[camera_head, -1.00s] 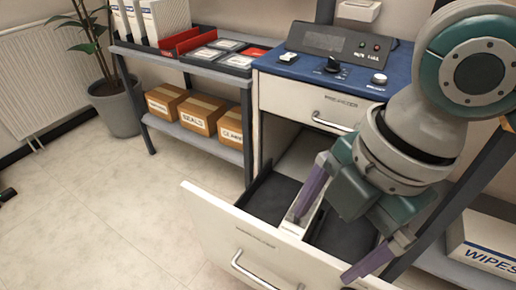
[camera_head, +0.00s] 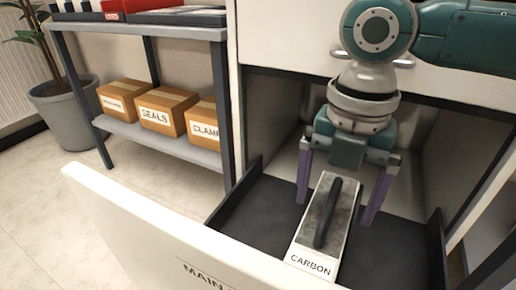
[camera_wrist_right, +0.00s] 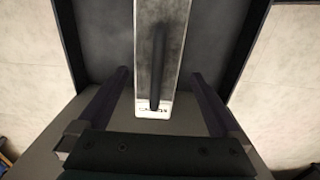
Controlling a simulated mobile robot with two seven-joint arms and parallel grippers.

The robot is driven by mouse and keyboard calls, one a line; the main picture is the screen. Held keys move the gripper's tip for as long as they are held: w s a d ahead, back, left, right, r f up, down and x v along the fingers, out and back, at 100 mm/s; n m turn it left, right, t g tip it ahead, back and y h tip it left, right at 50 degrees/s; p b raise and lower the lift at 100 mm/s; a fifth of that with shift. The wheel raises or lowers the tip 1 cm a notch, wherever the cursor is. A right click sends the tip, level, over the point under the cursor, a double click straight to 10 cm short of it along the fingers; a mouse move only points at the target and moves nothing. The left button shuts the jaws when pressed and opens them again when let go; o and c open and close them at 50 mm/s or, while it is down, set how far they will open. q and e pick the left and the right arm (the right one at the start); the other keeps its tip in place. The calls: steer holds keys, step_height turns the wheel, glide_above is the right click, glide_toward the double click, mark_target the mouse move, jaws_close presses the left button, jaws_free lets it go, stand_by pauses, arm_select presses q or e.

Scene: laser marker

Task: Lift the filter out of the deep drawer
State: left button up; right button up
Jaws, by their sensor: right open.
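The filter (camera_head: 310,245) is a long white box with a grey top, a dark bar handle and the label CARBON. It lies in the open deep drawer (camera_head: 265,215), on the dark drawer floor. My right gripper (camera_head: 335,205) is open, with its purple fingers apart on either side of the filter's far part. In the right wrist view the filter (camera_wrist_right: 172,85) runs between the two fingers (camera_wrist_right: 160,80), with a gap on each side. The fingers do not grip it. My left gripper is not in view.
The drawer's white front panel (camera_head: 130,225) stands nearest, with dark side walls behind it. The white cabinet (camera_head: 285,45) rises above the drawer. A shelf unit (camera_head: 185,142) at left holds several labelled cardboard boxes (camera_head: 165,110). A plant pot (camera_head: 72,115) stands beyond it.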

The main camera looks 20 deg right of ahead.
step_height(320, 180, down, 3)
steer(key=shift+r+b, duration=0.2)
steer(key=shift+b, duration=0.3)
arm_select(q)
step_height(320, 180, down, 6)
steer(key=b, duration=0.4)
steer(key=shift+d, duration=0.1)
arm_select(e)
steer(key=f, duration=0.4)
steer(key=shift+w+f, duration=0.2)
steer(key=shift+f, duration=0.15)
steer(key=shift+c, duration=0.3)
jaws_close()
